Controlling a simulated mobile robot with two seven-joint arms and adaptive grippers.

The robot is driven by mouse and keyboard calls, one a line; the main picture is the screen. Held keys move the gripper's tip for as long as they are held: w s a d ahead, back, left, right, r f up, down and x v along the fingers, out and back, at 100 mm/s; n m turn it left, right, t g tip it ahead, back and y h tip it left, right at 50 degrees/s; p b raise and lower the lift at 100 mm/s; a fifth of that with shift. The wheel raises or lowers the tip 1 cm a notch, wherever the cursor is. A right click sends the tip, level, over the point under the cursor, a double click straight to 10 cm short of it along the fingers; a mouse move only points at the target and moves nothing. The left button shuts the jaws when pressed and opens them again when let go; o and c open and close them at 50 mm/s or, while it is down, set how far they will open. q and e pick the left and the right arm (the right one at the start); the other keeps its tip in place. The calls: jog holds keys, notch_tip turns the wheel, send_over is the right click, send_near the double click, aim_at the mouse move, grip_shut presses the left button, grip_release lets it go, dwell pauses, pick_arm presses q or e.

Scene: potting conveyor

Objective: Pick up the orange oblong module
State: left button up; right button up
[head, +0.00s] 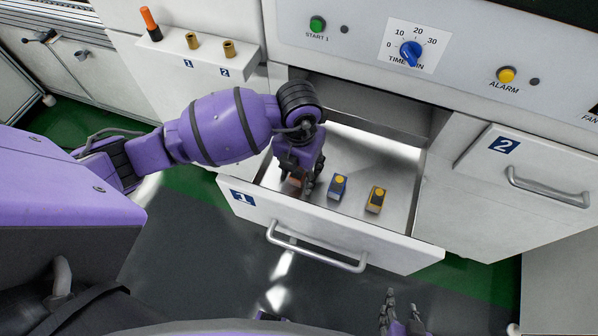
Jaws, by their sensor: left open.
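My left gripper (302,184) reaches down into the open drawer marked 1 (325,231), fingers open. A reddish-orange block (296,181) shows between or just behind its fingers and is mostly hidden by them; it may be the orange oblong module. I cannot tell whether the fingers touch it. To its right, a blue module (338,188) with a yellow top and an ochre module (376,200) with a yellow top stand on the drawer floor. My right gripper (402,314) is low at the bottom edge, away from the drawer; its opening is unclear.
The drawer's front wall and handle (315,250) stick out towards me. The drawer floor right of the modules is bare. A closed drawer 2 (530,175) is at right. Above is a panel with a green button (317,24), blue dial (411,50) and yellow alarm button (506,74).

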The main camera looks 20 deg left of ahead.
pick_arm(q)
jog(key=shift+c, duration=0.5)
grip_shut()
jog(key=shift+r, duration=0.1)
